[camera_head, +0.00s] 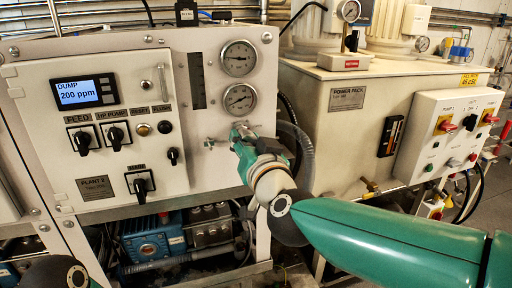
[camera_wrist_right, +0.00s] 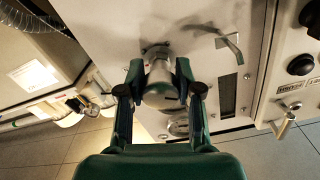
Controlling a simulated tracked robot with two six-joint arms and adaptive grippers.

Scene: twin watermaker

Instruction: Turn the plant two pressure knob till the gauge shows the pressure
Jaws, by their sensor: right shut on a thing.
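The Plant 2 panel (camera_head: 189,130) stands upright at the left in the head view. Two round gauges, an upper one (camera_head: 238,58) and a lower one (camera_head: 239,99), sit on its right part; their needles show but the numbers are too small to read. My right gripper (camera_head: 243,136) is at the panel just below the lower gauge and mostly hides what it holds. In the right wrist view its fingers (camera_wrist_right: 160,90) are shut on both sides of a pale metal pressure knob (camera_wrist_right: 158,78) that sticks out from the panel.
A display (camera_head: 86,91) reads "DUMP 200 ppm", above several black selector knobs. A small valve lever (camera_wrist_right: 231,43) sits beside the held knob. A grey hose (camera_head: 301,150) runs close to the right gripper. The power pack cabinet (camera_head: 345,120) stands at the right.

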